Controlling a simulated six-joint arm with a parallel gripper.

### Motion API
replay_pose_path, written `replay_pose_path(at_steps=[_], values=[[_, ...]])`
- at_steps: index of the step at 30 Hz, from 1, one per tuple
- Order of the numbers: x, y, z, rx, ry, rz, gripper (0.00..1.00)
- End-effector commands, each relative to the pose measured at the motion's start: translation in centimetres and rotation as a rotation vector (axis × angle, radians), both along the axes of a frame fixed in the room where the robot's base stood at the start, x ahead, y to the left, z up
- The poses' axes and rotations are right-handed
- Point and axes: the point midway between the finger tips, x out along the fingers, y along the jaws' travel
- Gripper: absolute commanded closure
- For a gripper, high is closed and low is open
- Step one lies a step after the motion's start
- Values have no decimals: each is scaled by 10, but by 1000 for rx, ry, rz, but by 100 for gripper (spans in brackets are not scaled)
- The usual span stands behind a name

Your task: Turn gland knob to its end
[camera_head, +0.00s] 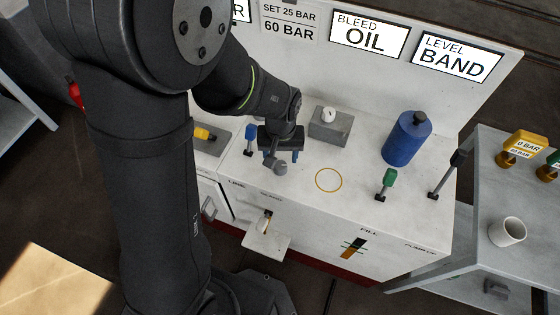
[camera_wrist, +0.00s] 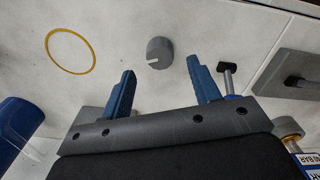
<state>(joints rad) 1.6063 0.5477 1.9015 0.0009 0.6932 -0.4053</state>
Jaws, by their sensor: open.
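The gland knob is a short grey round knob with a pale mark line, standing on the white bench top; it shows in the wrist view (camera_wrist: 160,53) just beyond and between my fingertips. In the head view the knob (camera_head: 280,168) is directly below my gripper (camera_head: 281,153). My gripper also shows in the wrist view (camera_wrist: 162,80), with its two blue fingers spread wide and nothing between them. The fingers look apart from the knob; the exact height gap cannot be told.
A small lever (camera_head: 250,138) stands left of my gripper. A grey block with a white knob (camera_head: 328,127) is behind to the right. A blue cylinder (camera_head: 406,141), a green-topped lever (camera_head: 386,183) and a dark lever (camera_head: 447,174) stand further right. A yellow ring (camera_head: 328,180) marks bare top.

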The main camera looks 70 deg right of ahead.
Motion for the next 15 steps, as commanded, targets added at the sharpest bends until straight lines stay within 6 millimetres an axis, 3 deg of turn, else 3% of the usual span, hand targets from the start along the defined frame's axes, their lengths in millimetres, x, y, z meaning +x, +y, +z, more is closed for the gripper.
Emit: replay_pose_path(at_steps=[6, 15], values=[[0, 0, -30, 1, -1, 0, 44], [0, 0, -43, -1, 0, 0, 44]])
